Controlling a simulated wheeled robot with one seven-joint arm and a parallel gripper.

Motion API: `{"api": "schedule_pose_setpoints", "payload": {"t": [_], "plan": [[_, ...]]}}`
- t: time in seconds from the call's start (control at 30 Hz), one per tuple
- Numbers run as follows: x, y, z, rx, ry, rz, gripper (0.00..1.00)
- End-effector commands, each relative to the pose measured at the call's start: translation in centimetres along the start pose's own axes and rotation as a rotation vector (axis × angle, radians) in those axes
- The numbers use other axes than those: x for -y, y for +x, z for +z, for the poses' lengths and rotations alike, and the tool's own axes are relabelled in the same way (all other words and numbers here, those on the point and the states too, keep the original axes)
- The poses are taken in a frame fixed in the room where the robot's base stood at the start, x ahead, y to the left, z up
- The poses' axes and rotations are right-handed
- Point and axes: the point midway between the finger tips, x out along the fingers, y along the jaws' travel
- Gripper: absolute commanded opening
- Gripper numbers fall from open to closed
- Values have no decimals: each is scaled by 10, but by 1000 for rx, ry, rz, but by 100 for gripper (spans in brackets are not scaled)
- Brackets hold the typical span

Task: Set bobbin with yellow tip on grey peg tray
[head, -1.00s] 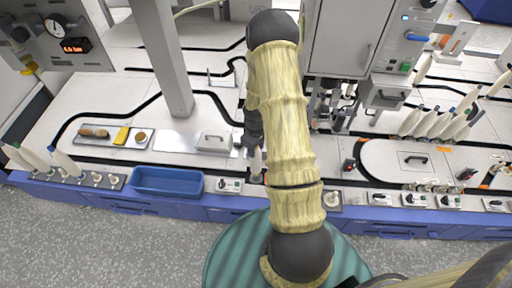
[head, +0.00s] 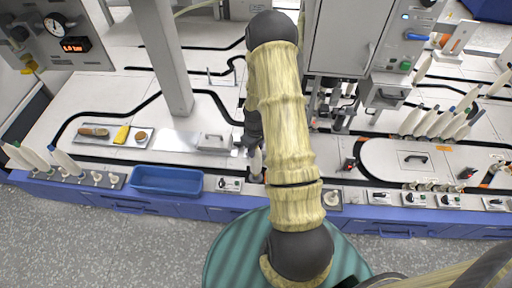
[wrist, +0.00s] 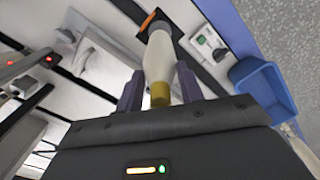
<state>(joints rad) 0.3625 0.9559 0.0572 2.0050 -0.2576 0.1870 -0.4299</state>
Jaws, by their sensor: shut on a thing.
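My gripper (wrist: 160,84) is shut on a pale, tapered bobbin (wrist: 159,55) with a yellow tip (wrist: 160,95). The tip end lies between the fingers, and the wide end points away from my gripper towards a dark and orange spot on the bench. I cannot tell if they touch. In the head view the bobbin (head: 256,162) hangs below my dark wrist, partly hidden by the arm. The grey peg tray (head: 106,185) is at the front left of the bench. Several bobbins stand on its left part, and bare pegs show on its right.
A blue bin (head: 167,180) stands between the peg tray and my gripper; it also shows in the wrist view (wrist: 264,90). A grey post (head: 163,65) rises behind it. A tray of small items (head: 75,140) lies behind the peg tray. More bobbins (head: 435,124) stand at the right.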

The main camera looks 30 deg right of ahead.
Motion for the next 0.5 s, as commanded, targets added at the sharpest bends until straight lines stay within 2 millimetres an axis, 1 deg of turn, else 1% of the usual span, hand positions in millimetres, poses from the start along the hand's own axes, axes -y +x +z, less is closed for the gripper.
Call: {"api": "schedule_pose_setpoints", "payload": {"t": [0.13,0.17,0.2,0.5], "plan": [[0,3,0,0,0,0,0],[0,2,0,0,0,0,43],[0,2,0,0,0,0,46],[0,0,0,0,0,0,46]]}}
